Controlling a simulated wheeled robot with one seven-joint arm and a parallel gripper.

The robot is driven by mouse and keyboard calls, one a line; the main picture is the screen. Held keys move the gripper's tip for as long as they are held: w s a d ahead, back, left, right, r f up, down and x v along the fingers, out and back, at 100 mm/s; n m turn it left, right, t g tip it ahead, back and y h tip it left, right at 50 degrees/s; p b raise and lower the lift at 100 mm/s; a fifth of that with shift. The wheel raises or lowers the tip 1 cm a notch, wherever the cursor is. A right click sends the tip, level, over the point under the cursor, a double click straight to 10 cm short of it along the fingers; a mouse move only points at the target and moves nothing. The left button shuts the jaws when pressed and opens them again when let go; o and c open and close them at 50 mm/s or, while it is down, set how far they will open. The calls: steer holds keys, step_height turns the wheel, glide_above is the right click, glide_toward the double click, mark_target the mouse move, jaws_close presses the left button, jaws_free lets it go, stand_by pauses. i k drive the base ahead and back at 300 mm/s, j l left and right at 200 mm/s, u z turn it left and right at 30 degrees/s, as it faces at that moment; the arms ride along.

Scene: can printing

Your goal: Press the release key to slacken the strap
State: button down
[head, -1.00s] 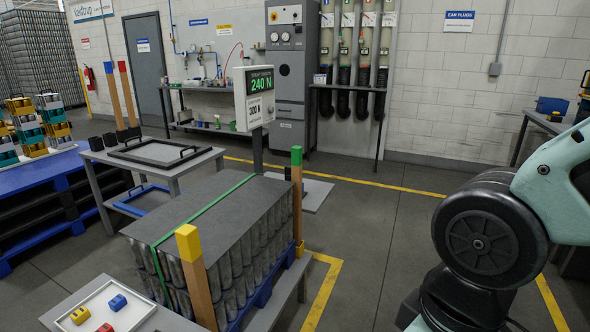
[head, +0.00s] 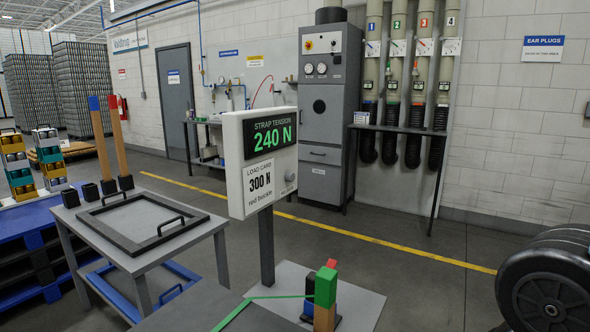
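The green strap (head: 275,298) shows at the bottom, running over the dark top sheet (head: 190,312) of the stack to the green-topped corner post (head: 325,288). A small red part (head: 331,263) and a dark and blue part (head: 309,310) show behind and beside that post. I cannot tell whether either is the release key. The display (head: 268,133) reads "STRAP TENSION 240 N". The card below it reads "LOAD CARD 300 N, red buckle". My gripper is out of view.
A grey table (head: 140,262) at the left bears a dark frame with handles (head: 150,238) and two wooden posts. The display's pole (head: 266,245) stands behind the strapped stack. Open floor lies right of the post.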

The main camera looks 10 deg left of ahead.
mark_target(289, 176)
steer(key=i+u, duration=0.25)
steer(key=i, duration=0.15)
steer(key=i+l+u, duration=0.2)
steer(key=i, duration=0.15)
steer(key=i+l+u, duration=0.25)
steer(key=i, duration=0.15)
